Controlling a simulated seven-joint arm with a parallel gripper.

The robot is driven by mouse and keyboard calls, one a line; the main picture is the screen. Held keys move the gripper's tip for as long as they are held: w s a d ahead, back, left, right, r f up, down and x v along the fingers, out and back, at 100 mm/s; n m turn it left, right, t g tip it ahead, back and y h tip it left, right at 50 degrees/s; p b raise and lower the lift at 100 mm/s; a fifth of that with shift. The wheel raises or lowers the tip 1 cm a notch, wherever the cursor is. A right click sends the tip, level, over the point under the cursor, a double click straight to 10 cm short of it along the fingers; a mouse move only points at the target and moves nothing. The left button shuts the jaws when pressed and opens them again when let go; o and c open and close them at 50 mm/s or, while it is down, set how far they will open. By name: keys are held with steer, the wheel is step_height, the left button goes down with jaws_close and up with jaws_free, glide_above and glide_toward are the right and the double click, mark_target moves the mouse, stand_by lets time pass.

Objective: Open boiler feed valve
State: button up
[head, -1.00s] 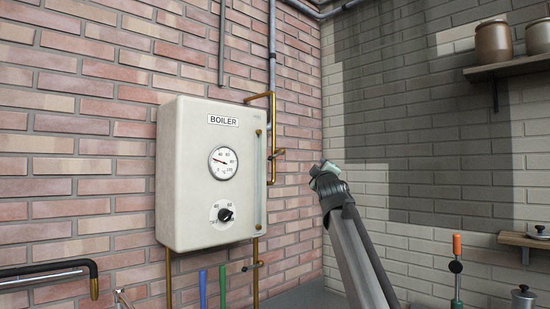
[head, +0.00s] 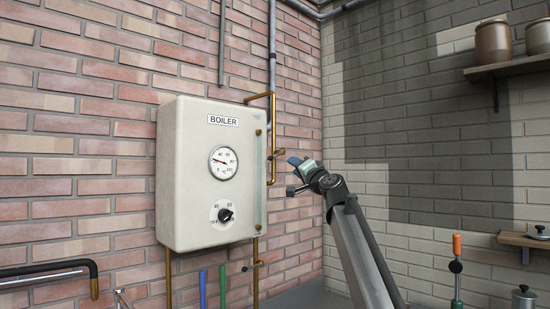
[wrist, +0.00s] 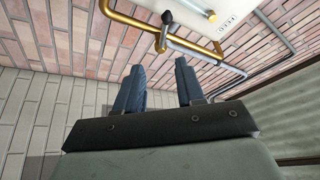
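A brass pipe with a small valve lever (head: 276,154) runs beside the right side of the white boiler (head: 180,160). In the wrist view the brass pipe (wrist: 130,20) crosses ahead of my fingers, and a lever with a dark tip (wrist: 167,17) stands out from it. A white label reading FEED (wrist: 235,25) is nearby. My gripper (head: 291,175) is to the right of the upper lever, apart from it as far as I can tell. In the wrist view my gripper (wrist: 160,80) has its two blue fingers spread with nothing between them.
A lower brass pipe with another lever (head: 252,267) runs below the boiler. A grey pipe (head: 271,60) climbs the brick wall. A shelf with jars (head: 510,67) is at the upper right.

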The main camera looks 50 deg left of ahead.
mark_target(276, 156)
steer(key=shift+s+a+m+g, duration=0.15)
steer(key=shift+s+m+g, duration=0.1)
steer(key=shift+m, duration=0.5)
steer(key=shift+s+a+m+g, duration=0.1)
steer(key=shift+s+m+g, duration=0.15)
steer(key=shift+m, duration=0.5)
steer(key=x, duration=1.3)
steer(key=shift+a+r, duration=0.25)
steer(key=shift+r, duration=0.1)
jaws_close()
